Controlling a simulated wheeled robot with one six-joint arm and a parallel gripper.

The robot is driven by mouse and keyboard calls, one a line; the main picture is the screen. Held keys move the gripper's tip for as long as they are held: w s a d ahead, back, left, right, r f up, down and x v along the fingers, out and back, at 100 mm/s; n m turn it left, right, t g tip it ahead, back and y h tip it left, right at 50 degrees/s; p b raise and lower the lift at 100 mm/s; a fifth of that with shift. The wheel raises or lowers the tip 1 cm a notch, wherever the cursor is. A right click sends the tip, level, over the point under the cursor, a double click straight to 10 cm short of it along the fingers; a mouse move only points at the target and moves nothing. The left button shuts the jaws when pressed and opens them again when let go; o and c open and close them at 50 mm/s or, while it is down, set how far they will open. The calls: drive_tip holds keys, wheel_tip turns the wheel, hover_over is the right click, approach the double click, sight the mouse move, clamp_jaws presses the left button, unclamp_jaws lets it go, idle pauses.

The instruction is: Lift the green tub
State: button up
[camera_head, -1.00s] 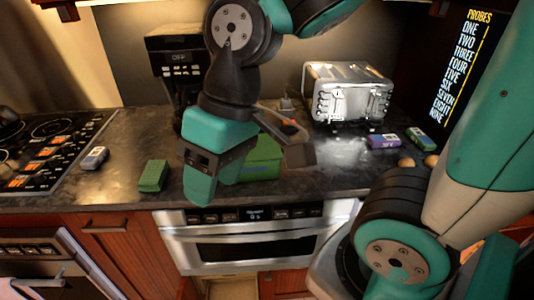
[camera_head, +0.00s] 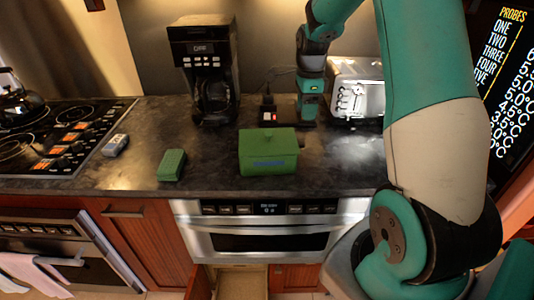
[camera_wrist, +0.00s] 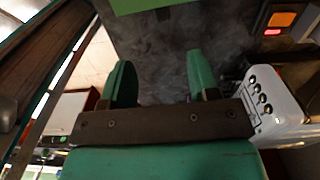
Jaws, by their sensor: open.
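The green tub (camera_head: 267,160) stands upright on the dark counter, lid on, with a blue marking on its front. In the head view my gripper (camera_head: 308,108) is behind and to the right of the tub, low near the counter and apart from it; its fingers are hard to make out there. In the wrist view my gripper (camera_wrist: 161,72) has its two teal fingers spread, with only counter between them. A green surface, likely the tub (camera_wrist: 150,4), shows at the top edge, beyond the fingertips.
A toaster (camera_head: 352,95) stands close right of my gripper, also in the wrist view (camera_wrist: 268,95). A coffee maker (camera_head: 205,60) stands behind left. A green block (camera_head: 172,165) and a small grey device (camera_head: 115,145) lie left. An open drawer (camera_head: 243,283) is below the microwave (camera_head: 265,240).

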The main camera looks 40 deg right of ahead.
drive_tip(key=p, duration=0.1)
hover_over(301, 142)
drive_tip(key=f, duration=0.6)
drive_tip(key=shift+s, duration=0.3)
wheel_tip(301, 142, down, 4)
drive_tip(key=p, duration=0.2)
drive_tip(key=shift+p, duration=0.3)
drive_tip(key=shift+f, duration=0.4)
drive_tip(key=shift+w+f, duration=0.2)
drive_tip(key=shift+f, duration=0.15)
drive_tip(key=shift+r, duration=0.15)
clamp_jaws()
